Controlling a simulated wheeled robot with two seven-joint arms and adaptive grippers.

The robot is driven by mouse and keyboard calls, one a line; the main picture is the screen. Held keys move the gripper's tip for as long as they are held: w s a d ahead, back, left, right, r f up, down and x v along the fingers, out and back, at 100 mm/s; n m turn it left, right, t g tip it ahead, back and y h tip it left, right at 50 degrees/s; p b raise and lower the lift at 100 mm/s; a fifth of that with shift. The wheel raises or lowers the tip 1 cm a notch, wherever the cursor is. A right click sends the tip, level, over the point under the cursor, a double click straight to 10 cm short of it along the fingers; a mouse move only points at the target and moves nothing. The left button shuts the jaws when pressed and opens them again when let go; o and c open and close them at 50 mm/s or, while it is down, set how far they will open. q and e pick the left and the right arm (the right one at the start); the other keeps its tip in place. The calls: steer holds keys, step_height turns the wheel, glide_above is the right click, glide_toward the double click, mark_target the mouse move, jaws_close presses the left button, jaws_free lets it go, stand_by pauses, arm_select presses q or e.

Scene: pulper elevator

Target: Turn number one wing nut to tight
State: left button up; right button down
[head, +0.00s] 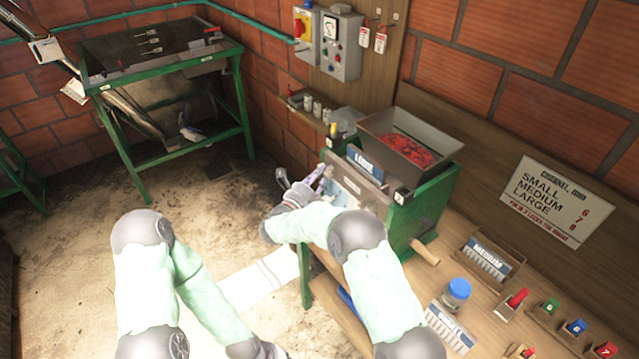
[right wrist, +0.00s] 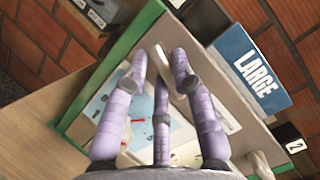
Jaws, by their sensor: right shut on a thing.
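The green pulper (head: 432,205) has a front plate facing left, with a blue size card reading LARGE in the right wrist view (right wrist: 250,68). My right gripper (head: 312,181) is at the plate's far end. In the right wrist view its purple fingers (right wrist: 161,72) close around a pale, elongated piece (right wrist: 158,57) at the plate's upper edge, which seems to be the number one wing nut. Its turn angle is hard to read. A second pale wing nut (right wrist: 262,166) sits by the number 2 tag (right wrist: 294,145). My left gripper (head: 266,350) is low at the bottom edge, its fingers unclear.
A hopper (head: 447,149) with red cherries tops the pulper. The bench holds a MEDIUM card holder (head: 485,256), a blue-lidded jar (head: 456,292) and several coloured pegs. A sign (head: 556,203) hangs behind. A green-framed table (head: 160,62) stands at back left.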

steer(key=shift+w+a+r+m+g+h+b, duration=0.1)
steer(key=shift+m+g+h+b, duration=0.4)
steer(key=shift+m+h+b, duration=1.6)
steer(key=shift+f+m+g+h+b, duration=0.1)
steer(key=shift+m+g+h+b, duration=0.45)
steer(key=shift+m+b, duration=3)
steer(key=shift+w+a+r+m+g+h+b, duration=0.1)
steer(key=shift+m+g+h+b, duration=0.35)
steer(key=shift+m+h+b, duration=2.3)
steer(key=m+y+p, duration=0.2)
steer(key=m, duration=0.1)
steer(key=shift+y, duration=0.4)
steer(key=c, duration=1)
jaws_free()
steer(key=shift+d+r, duration=0.1)
